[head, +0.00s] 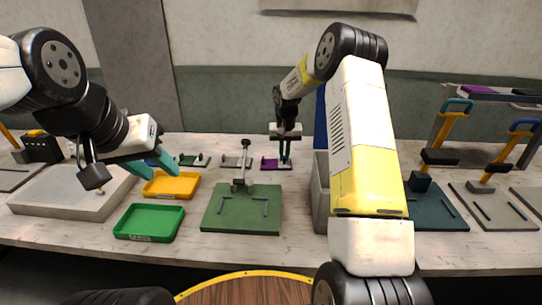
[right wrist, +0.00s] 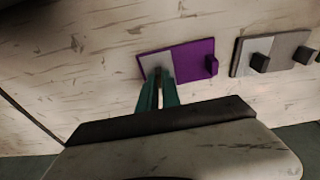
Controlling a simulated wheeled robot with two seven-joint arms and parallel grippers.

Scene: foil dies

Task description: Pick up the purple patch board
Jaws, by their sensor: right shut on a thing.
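In the right wrist view the board (right wrist: 193,57) appears flat on the table. My right gripper (head: 285,158) points down over one end of it. In the right wrist view the teal fingers (right wrist: 158,78) are closed on a dark post on the board's pale section. The fingers partly hide that post. My left gripper (head: 138,172) is open and empty above the orange tray.
A grey board (head: 236,161) and a dark green board (head: 192,160) lie left of the purple one. An orange tray (head: 172,196), a green tray (head: 149,236) and a green press base (head: 216,216) stand in front. A grey bin (head: 320,195) is to the right.

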